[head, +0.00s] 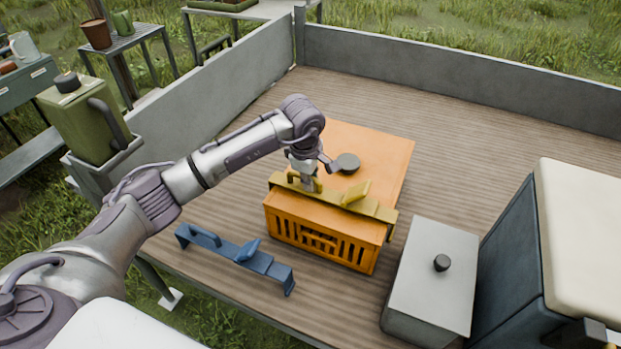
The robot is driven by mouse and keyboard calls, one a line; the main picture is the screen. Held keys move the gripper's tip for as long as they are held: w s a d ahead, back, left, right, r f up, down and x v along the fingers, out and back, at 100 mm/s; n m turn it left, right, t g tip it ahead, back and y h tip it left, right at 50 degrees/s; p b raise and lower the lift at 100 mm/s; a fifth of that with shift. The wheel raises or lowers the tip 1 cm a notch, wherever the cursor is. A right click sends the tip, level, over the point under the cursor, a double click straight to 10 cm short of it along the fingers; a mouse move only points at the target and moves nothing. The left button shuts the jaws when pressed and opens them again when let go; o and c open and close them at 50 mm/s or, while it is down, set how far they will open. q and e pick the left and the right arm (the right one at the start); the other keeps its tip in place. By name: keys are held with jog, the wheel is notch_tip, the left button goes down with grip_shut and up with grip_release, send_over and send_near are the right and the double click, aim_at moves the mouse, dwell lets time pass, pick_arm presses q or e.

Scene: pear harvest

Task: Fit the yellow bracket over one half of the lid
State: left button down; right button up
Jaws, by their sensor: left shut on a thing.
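The yellow bracket (371,207) lies across the near part of the orange lid (378,147), on top of a slatted orange crate (340,243). Its right end hangs over the crate's right edge. Whether it sits fully down on the lid I cannot tell. My left gripper (307,184) is shut on the bracket near its left end, at its handle. The fingers partly hide that end. A dark round knob (347,162) stands on the lid behind the bracket. My right gripper is not in view.
A blue bracket (236,257) lies on the wooden deck left of the crate. A grey box (433,279) with a black knob stands at the right, beside a large blue box (509,260). Low grey walls (440,70) edge the deck. The deck behind the crate is clear.

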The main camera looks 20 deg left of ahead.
pick_arm(q)
jog(key=shift+f+b, duration=0.4)
jog(key=shift+f, duration=0.15)
jog(key=c, duration=1.1)
grip_release()
